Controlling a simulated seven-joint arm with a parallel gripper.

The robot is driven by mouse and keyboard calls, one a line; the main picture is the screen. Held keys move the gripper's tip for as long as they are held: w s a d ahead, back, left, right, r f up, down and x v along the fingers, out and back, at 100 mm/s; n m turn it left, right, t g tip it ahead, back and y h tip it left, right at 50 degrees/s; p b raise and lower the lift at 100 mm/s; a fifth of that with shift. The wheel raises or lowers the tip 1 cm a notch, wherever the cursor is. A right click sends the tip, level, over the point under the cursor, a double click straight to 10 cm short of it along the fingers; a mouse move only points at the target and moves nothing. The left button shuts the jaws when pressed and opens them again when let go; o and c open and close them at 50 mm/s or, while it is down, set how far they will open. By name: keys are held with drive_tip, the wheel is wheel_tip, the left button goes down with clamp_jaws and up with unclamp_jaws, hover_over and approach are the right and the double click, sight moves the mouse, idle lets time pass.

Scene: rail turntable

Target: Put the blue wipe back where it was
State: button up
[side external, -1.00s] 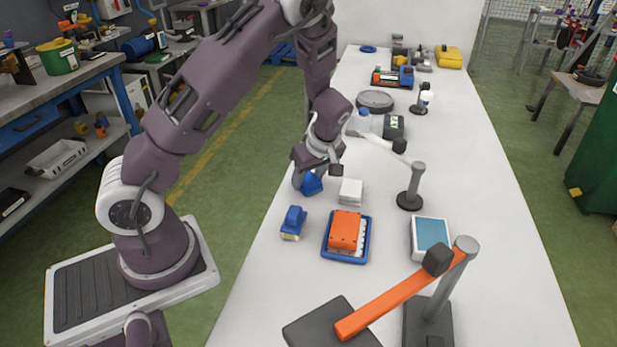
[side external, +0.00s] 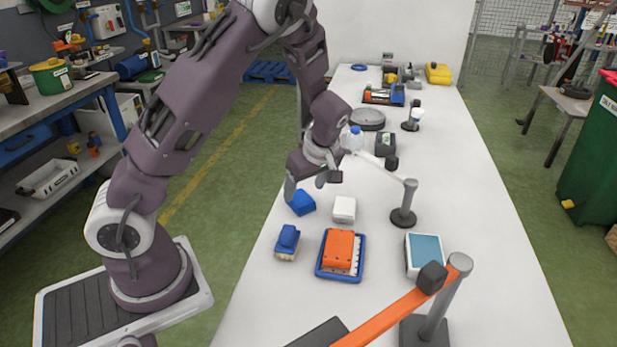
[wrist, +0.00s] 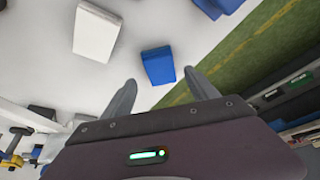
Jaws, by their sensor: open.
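The blue wipe (side external: 302,202), a small folded blue block, lies on the white table near its left edge, left of a white block (side external: 344,209). In the wrist view the wipe (wrist: 158,66) lies flat just beyond my fingertips, roughly in line with the gap between them. My gripper (side external: 308,185) is open and empty, just above and behind the wipe in the side view. Its two spread fingers also show in the wrist view (wrist: 160,80), apart from the wipe.
A blue brush-like item (side external: 287,242) and a blue tray (side external: 338,277) holding an orange item stand nearer the side camera. A grey post (side external: 405,205) with an arm stands right of the white block. A blue-topped box (side external: 425,250) and an orange barrier arm (side external: 385,318) are further right and nearer.

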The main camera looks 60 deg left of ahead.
drive_tip(key=s+d+r+m+t+h, duration=0.1)
drive_tip(key=s+d+r+m, duration=0.15)
drive_tip(key=r, duration=0.25)
drive_tip(key=s+d+r+m+h, duration=0.2)
drive_tip(key=s+d+r, duration=0.15)
drive_tip(key=r, duration=0.25)
drive_tip(key=s+d+r+m+t+h, duration=0.1)
drive_tip(key=s+d+r+m, duration=0.15)
drive_tip(key=d+r, duration=0.2)
drive_tip(key=s+d+r+m+t, duration=0.1)
drive_tip(key=s+d+r+m, duration=0.1)
drive_tip(key=s+m, duration=0.3)
drive_tip(key=s+d+r+m+t, duration=0.2)
drive_tip(key=s+m, duration=0.4)
drive_tip(key=s, duration=0.1)
drive_tip(key=shift+s+d+r+t+h, duration=0.25)
drive_tip(key=shift+d+r+t+h, duration=0.05)
drive_tip(key=shift+d, duration=0.05)
